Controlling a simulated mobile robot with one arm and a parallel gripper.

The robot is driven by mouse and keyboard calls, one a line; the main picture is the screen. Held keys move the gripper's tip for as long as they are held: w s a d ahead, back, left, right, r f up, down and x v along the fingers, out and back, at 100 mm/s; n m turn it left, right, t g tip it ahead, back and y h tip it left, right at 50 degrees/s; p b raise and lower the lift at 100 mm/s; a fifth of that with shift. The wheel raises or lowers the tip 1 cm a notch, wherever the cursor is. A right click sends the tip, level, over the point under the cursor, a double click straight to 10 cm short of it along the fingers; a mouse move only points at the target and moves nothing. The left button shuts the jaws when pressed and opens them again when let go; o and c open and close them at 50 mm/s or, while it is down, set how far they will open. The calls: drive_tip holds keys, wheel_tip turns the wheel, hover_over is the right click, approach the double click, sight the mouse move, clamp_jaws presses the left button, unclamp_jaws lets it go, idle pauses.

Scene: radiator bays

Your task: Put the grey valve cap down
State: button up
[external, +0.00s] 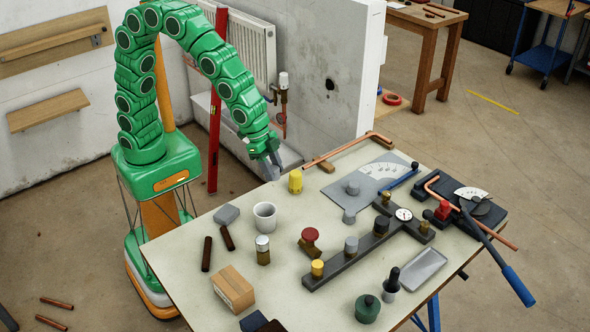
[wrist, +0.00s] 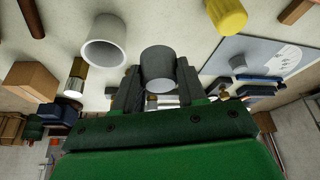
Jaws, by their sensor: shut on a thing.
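My gripper (wrist: 157,85) is shut on a grey valve cap (wrist: 158,66), a short plain cylinder held between the two dark fingers in the wrist view. In the external view my gripper (external: 272,168) hangs over the far left edge of the table, behind the white mug and left of the yellow cap; the held cap is hardly visible there. Other grey cylindrical pieces show in the external view: one on the grey sheet (external: 353,187), one at its front edge (external: 349,216) and one on the dark manifold bar (external: 351,245).
The table (external: 190,262) holds a white mug (external: 265,216), a yellow cap (external: 295,181), a cardboard box (external: 233,288), a red-topped knob (external: 309,236), a grey tray (external: 416,272) and a copper pipe (external: 348,146). Bare tabletop lies between the mug, yellow cap and red-topped knob.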

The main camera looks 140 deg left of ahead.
drive_tip(key=shift+s+d+r, duration=0.25)
drive_tip(key=shift+s+r, duration=0.1)
drive_tip(key=shift+s, duration=0.3)
drive_tip(key=shift+w+a, duration=0.2)
drive_tip(key=shift+a, duration=0.1)
drive_tip(key=a+m, duration=0.1)
drive_tip(key=a, duration=2.8)
drive_tip(key=shift+w+a+f, duration=2.15)
drive_tip(key=shift+w+a, duration=0.1)
drive_tip(key=shift+w, duration=0.2)
drive_tip(key=shift+w+a+f, duration=2.1)
drive_tip(key=shift+w+a, duration=0.15)
drive_tip(key=shift+w, duration=0.15)
drive_tip(key=shift+f, duration=0.1)
